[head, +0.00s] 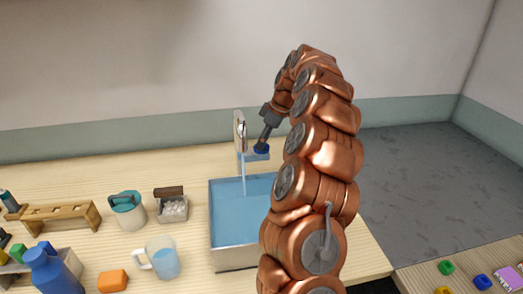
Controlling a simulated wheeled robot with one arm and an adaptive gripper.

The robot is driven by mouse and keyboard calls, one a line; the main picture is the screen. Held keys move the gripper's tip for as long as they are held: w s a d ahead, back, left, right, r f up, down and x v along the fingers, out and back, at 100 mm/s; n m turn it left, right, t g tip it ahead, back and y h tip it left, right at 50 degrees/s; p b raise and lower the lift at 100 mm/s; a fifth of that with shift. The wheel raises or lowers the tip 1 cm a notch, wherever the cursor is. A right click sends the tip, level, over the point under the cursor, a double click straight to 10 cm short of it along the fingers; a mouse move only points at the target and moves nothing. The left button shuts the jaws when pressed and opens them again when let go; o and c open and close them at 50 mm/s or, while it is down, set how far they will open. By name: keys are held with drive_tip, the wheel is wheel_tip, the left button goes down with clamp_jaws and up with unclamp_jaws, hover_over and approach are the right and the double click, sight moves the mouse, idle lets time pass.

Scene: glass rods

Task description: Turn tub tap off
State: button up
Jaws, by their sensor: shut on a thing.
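The tap (240,131) is a pale upright fixture at the back of the tub (222,264). A thin stream of water (243,178) falls from it into the tub, which holds blue water. A blue knob (261,150) sits at the right of the tap. My gripper (262,144) reaches down from above and is shut on the blue knob. The fingertips are small here and partly hidden by the knob. My arm covers the right part of the tub.
Left of the tub stand a pitcher of water (163,258), a teal-lidded jar (128,212) and a small box of white pieces (172,208). An orange block (113,281), a blue bottle (52,272) and a wooden rack (55,216) are further left. A second table (420,280) holds coloured blocks.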

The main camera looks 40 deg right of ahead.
drive_tip(key=m+h+b, duration=0.1)
drive_tip(key=m+b, duration=0.2)
drive_tip(key=m+t+h+b, duration=0.1)
drive_tip(key=m+b, duration=0.2)
drive_tip(key=shift+a+b, duration=0.1)
drive_tip(key=shift+b, duration=0.3)
drive_tip(key=m+h+b, duration=0.1)
drive_tip(key=m+b, duration=0.1)
drive_tip(key=m, duration=0.1)
drive_tip(key=shift+a+m+h, duration=0.1)
drive_tip(key=shift+m+h, duration=0.3)
drive_tip(key=shift+a+r+m+h+b, duration=0.1)
drive_tip(key=shift+m+h+b, duration=0.4)
drive_tip(key=shift+m+b, duration=0.75)
drive_tip(key=shift+m, duration=0.35)
drive_tip(key=o, duration=1.2)
drive_tip(key=shift+c, duration=0.2)
